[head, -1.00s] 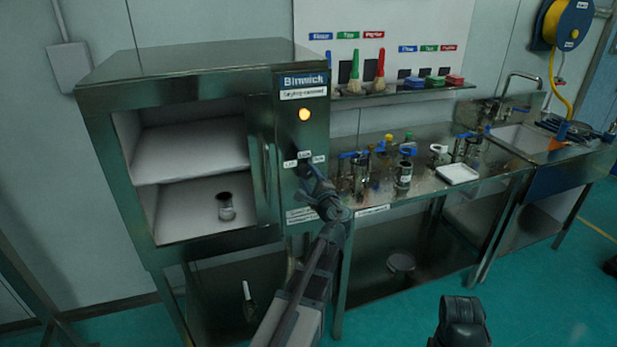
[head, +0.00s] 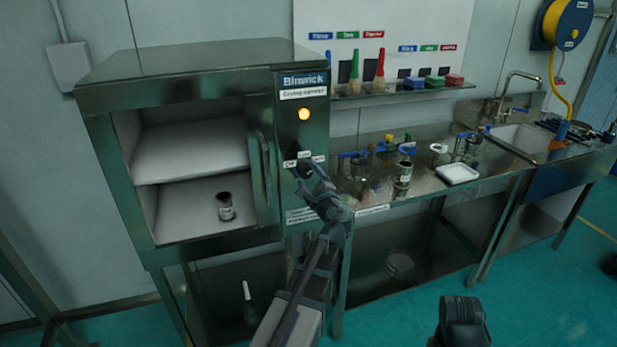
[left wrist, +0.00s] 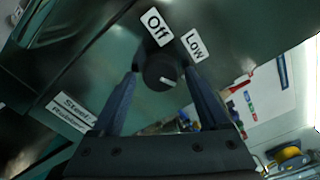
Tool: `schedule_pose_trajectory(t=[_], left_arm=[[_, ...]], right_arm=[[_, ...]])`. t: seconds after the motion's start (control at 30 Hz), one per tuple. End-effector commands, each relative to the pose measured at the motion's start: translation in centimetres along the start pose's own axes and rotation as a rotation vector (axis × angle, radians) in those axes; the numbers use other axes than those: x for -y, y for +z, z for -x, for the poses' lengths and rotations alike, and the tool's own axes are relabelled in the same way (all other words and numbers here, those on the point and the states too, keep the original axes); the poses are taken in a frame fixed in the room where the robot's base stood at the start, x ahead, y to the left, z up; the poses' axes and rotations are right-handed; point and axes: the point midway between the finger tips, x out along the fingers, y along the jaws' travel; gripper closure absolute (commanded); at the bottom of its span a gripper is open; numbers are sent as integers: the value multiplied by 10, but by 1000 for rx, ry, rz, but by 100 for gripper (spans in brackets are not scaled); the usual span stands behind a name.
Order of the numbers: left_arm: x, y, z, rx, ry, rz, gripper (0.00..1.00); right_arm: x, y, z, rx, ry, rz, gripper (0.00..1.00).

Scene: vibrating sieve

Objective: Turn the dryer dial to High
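The dryer (head: 302,215) is a dark metal cabinet at the left with a control panel on its right side. In the left wrist view its black dial (left wrist: 160,69) sits between the fingers of my left gripper (left wrist: 162,72). The fingers stand apart on either side of the dial, with a narrow gap seeming to show. A pale mark on the dial points down and right in that view. The "Off" label (left wrist: 156,27) and "Low" label (left wrist: 194,45) show; I cannot read a High label. In the head view my left gripper (head: 298,174) covers the dial. My right gripper's fingers are not seen.
An amber lamp (head: 304,114) is lit above the dial. The dryer chamber is open in front, with a jar (head: 226,207) on its lower shelf. A steel bench (head: 425,186) with several jars and a white tray (head: 457,174) stands close to the right of my left arm.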

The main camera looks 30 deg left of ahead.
Motion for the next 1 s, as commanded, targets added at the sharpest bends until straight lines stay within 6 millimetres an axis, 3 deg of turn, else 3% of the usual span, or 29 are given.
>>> schedule_pose_trajectory(t=[0.3,0.43,0.8,1.0], left_arm=[[0,0,0,1,-1,0,14],[0,1,10,1,-1,0,14],[-1,2,88,-2,-2,0,14],[0,1,120,-1,-2,0,14]], right_arm=[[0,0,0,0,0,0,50],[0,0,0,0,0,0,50],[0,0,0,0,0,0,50],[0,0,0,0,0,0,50]])
